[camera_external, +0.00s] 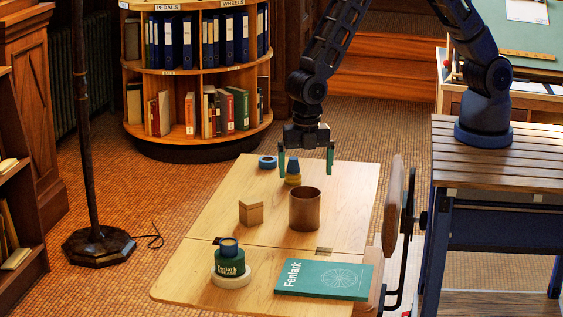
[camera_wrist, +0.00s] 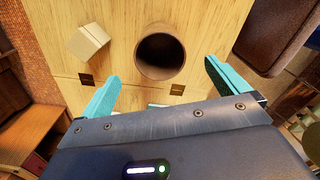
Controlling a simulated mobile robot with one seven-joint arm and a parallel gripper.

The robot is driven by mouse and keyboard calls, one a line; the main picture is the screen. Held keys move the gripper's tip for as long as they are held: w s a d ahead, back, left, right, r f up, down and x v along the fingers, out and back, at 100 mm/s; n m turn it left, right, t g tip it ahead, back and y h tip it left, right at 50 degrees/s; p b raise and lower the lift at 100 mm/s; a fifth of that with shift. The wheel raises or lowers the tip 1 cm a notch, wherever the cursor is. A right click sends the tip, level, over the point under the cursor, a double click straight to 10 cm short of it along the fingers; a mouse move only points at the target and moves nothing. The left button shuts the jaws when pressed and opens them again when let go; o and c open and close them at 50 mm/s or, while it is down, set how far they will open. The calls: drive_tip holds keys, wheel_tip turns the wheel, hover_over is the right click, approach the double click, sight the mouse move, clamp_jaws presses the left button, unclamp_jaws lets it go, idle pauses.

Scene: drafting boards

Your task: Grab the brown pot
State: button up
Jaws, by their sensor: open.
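The brown pot (camera_external: 304,210) is an open-topped cylinder standing upright on the wooden drafting board (camera_external: 345,190). In the wrist view the pot (camera_wrist: 160,72) shows its dark inside, beyond the fingertips and between their two lines. My gripper (camera_external: 306,163) points down with its green fingers spread and nothing between them. In the external view it hangs above and behind the pot, apart from it. In the wrist view my gripper (camera_wrist: 162,74) shows one finger on each side, neither touching the pot.
A wooden block (camera_external: 251,213) stands left of the pot. A yellow-and-blue piece (camera_external: 293,170) and a blue ring (camera_external: 267,162) lie behind it. A round brown seat-like part (camera_external: 392,205) rises at the right edge.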

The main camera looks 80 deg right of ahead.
sight(305, 207)
drive_tip(key=shift+a+f, duration=0.2)
drive_tip(key=shift+f, duration=5.6)
drive_tip(key=c, duration=1.3)
drive_tip(key=shift+o, duration=0.2)
drive_tip(key=shift+r, duration=0.1)
